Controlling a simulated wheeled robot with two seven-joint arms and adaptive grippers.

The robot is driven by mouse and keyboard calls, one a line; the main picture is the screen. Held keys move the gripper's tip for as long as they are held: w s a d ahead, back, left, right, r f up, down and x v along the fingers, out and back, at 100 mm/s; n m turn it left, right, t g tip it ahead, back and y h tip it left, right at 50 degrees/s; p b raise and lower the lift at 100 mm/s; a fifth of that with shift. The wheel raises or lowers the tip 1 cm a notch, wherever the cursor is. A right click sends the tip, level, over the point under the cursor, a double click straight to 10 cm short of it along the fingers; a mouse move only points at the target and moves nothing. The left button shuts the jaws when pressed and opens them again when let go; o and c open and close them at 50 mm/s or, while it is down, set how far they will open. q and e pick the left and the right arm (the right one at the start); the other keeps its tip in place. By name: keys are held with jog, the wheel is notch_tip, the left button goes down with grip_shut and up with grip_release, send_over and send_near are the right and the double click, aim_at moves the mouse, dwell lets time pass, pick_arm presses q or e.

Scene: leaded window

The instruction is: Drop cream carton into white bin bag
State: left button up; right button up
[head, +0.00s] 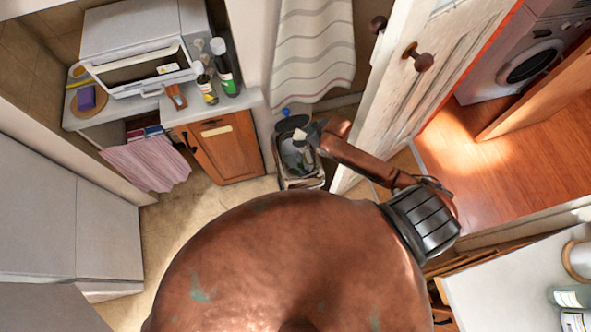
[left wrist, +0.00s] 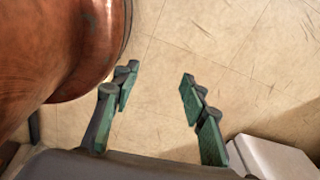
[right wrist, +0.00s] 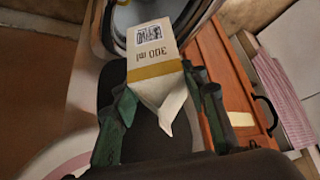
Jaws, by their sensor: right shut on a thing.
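The cream carton (right wrist: 155,55) is a pale box with a yellow band and "300 ml" print. My right gripper (right wrist: 165,108) is shut on its gabled end. In the head view the carton (head: 299,134) is a small pale patch at the end of my right arm, over the bin (head: 300,184). The bag (head: 293,157) looks greyish inside the bin, partly hidden by the gripper. In the right wrist view the carton's far end overlaps a dark round rim with pale lining; contact cannot be told. My left gripper (left wrist: 158,88) is open and empty above the floor.
An open white door (head: 400,100) stands right of the bin. An orange-brown cabinet (head: 222,148) stands to its left, with bottles (head: 227,80) and a microwave (head: 145,65) above. A striped curtain (head: 313,45) hangs behind. Tiled floor (head: 190,215) is clear at left.

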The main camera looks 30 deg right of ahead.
notch_tip(320, 180, down, 3)
jog(key=b, duration=0.3)
jog(key=shift+f, duration=0.2)
jog(key=shift+f+b, duration=0.4)
jog(key=shift+b, duration=0.2)
pick_arm(q)
jog(key=f, duration=0.5)
jog(key=shift+w, duration=0.35)
jog(key=shift+s, duration=0.1)
pick_arm(e)
jog(key=shift+r, duration=0.1)
jog(key=o, duration=1.1)
pick_arm(q)
jog(key=shift+s+d, duration=0.1)
jog(key=shift+s, duration=0.05)
pick_arm(e)
jog(key=o, duration=0.4)
jog(key=shift+s, duration=0.1)
